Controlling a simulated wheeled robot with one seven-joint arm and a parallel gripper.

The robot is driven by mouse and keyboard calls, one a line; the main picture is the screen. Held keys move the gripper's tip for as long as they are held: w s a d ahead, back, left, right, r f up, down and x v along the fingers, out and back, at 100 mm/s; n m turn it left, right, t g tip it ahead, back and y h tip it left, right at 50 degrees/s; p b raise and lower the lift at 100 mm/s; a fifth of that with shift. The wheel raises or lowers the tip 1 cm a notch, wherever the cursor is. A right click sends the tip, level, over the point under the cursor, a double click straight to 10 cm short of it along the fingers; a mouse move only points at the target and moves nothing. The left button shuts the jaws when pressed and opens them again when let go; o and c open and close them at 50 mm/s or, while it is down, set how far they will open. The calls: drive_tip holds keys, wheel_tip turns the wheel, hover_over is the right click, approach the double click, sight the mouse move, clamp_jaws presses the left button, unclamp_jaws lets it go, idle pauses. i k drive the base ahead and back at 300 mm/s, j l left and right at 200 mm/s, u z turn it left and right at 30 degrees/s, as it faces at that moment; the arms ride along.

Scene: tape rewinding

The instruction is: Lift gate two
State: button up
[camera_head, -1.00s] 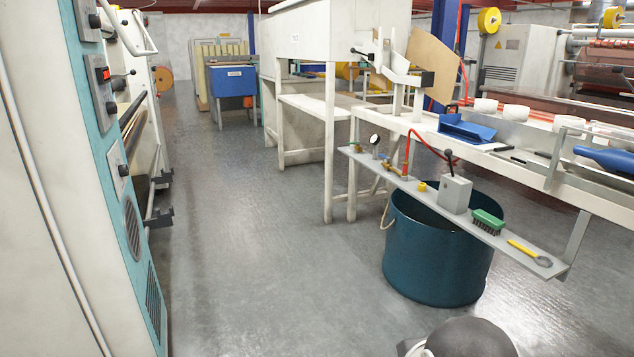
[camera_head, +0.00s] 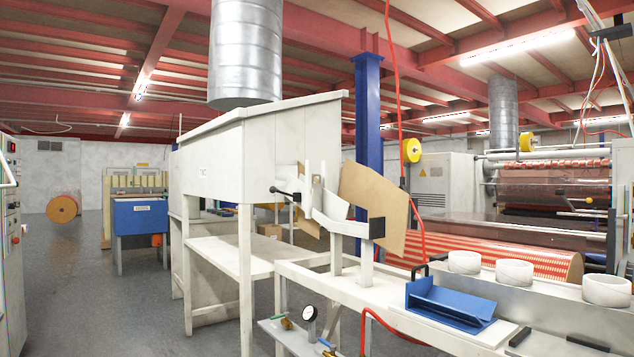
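A white hooded machine (camera_head: 222,150) stands in the middle of the view, under a large metal duct. Beside the lever is a white bracket with upright plates (camera_head: 330,207), in front of a tilted brown board (camera_head: 375,205). I cannot tell which part is gate two. My gripper is not in view.
A white bench (camera_head: 375,318) runs to the lower right, with a blue tray (camera_head: 450,303) and white rolls (camera_head: 515,272) on it. A lower shelf (camera_head: 285,338) with a gauge juts out in front. Open floor (camera_head: 90,300) lies to the left.

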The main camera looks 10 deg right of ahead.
sight(316, 197)
drive_tip(key=i+j+z, duration=0.2)
drive_tip(key=i+j, duration=0.2)
drive_tip(key=i+j+z, duration=0.2)
drive_tip(key=i+j, duration=0.3)
drive_tip(key=i+j+z, duration=0.2)
drive_tip(key=i+j, duration=0.3)
drive_tip(key=i+j+z, duration=0.2)
drive_tip(key=i+j, duration=0.15)
drive_tip(key=j, duration=0.35)
